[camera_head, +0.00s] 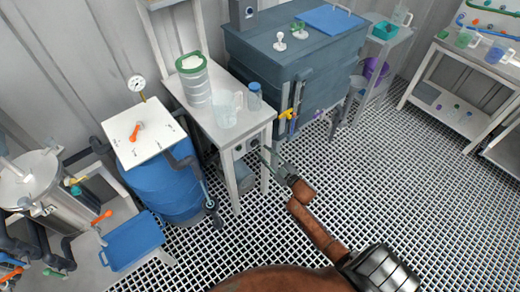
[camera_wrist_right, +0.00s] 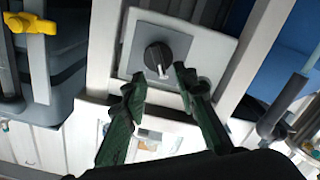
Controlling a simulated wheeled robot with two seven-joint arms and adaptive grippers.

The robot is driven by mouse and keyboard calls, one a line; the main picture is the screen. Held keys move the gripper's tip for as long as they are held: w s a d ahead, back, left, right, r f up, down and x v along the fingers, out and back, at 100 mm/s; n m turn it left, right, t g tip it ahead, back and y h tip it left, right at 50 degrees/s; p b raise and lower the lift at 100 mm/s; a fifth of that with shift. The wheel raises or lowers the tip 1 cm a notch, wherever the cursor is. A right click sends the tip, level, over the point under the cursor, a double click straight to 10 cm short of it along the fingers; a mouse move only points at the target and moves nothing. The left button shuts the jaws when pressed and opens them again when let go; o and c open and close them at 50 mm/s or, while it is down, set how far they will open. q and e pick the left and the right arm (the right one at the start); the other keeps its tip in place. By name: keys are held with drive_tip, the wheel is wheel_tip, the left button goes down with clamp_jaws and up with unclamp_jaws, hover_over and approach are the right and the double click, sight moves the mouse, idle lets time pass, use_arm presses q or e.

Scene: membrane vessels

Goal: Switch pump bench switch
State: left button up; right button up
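The pump bench (camera_head: 222,132) is a white table with a switch panel under its top. In the right wrist view the switch (camera_wrist_right: 157,58) is a round black knob with a pale pointer mark, on a grey plate (camera_wrist_right: 135,65). The mark looks nearly upright, slightly tilted. My right gripper (camera_wrist_right: 158,82) is open, its two dark green fingers apart just below the knob in the picture. Nothing is between them, and I cannot tell whether a fingertip touches the plate. In the head view this gripper (camera_head: 272,160) is at the bench's front right leg. My left gripper is not in view.
A blue barrel (camera_head: 165,190) with pipes stands left of the bench. A jug (camera_head: 226,110) and bottle (camera_head: 255,96) stand on the bench. The grated floor (camera_head: 390,170) is clear at right.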

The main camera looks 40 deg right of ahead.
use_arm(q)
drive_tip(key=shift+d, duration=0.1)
use_arm(e)
drive_tip(key=s, duration=0.7)
drive_tip(key=shift+s+d, duration=0.25)
drive_tip(key=shift+s, duration=0.1)
